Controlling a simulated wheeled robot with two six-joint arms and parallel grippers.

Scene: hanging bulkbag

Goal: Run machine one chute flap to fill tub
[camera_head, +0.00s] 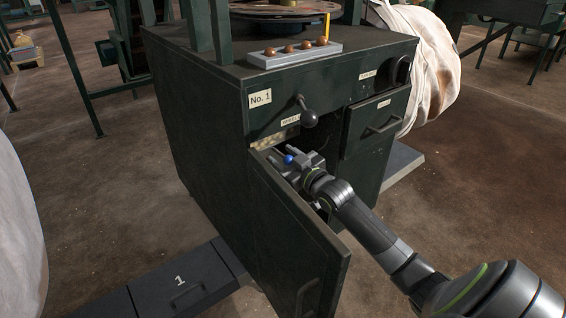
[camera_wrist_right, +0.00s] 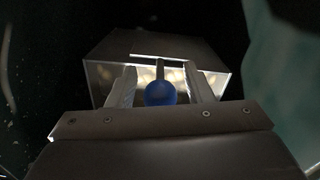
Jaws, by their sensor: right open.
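The dark green machine cabinet marked No. 1 (camera_head: 200,120) stands in the middle of the head view with its lower door (camera_head: 290,240) swung open. My right gripper (camera_head: 284,157) reaches into the opening behind the door. A blue ball knob (camera_head: 289,159) shows at it. In the right wrist view the two fingers stand apart on either side of the blue knob (camera_wrist_right: 160,93), open, with a short stem beyond it. A lit box-like chute (camera_wrist_right: 105,78) with pale contents lies behind. Whether the fingers touch the knob cannot be told. The tub is not clearly visible. My left gripper is not in view.
A grey tray with brown balls (camera_head: 293,53) sits on top. Large white bags hang at the left edge (camera_head: 18,230) and right rear (camera_head: 430,65). The open door stands close beside my right arm.

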